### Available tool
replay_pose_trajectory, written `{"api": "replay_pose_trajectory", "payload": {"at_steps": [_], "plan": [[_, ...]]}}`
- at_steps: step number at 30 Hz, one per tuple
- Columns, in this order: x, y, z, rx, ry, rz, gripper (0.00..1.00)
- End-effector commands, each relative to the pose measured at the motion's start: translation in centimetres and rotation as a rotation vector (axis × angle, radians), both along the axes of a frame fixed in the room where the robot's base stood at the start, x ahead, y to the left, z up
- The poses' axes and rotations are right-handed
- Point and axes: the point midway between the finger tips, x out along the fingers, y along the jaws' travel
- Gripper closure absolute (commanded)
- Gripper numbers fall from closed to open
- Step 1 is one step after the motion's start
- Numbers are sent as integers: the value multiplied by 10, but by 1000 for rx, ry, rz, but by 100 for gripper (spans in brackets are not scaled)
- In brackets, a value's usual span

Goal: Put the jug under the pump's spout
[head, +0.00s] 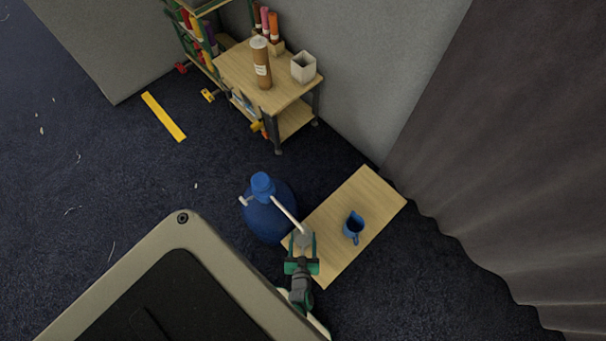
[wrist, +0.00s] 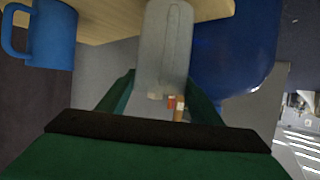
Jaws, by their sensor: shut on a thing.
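A large blue bottle (head: 266,222) with a blue pump head (head: 262,184) stands beside the low wooden bench (head: 370,193). The pump's white spout (head: 287,211) slopes down toward my gripper. My gripper (head: 302,246) is shut on a pale grey jug (wrist: 168,45), with a finger on either side and a handle-like strip facing the wrist camera. In the head view the spout's tip appears right at this jug's top edge. The jug's base is out of the wrist view, so I cannot tell whether it touches the bench. The blue bottle also fills the wrist view's upper right (wrist: 232,50).
A wooden trolley (head: 235,66) with a brown cylinder (head: 262,65) and a white square pot (head: 303,67) stands behind. A dark curtain (head: 480,150) hangs at right. Floor at left is mostly clear.

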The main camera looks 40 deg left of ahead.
Motion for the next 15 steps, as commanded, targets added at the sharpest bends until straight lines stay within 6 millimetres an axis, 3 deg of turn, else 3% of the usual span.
{"api": "replay_pose_trajectory", "payload": {"at_steps": [15], "plan": [[0,0,-11,0,0,-1,76]]}}
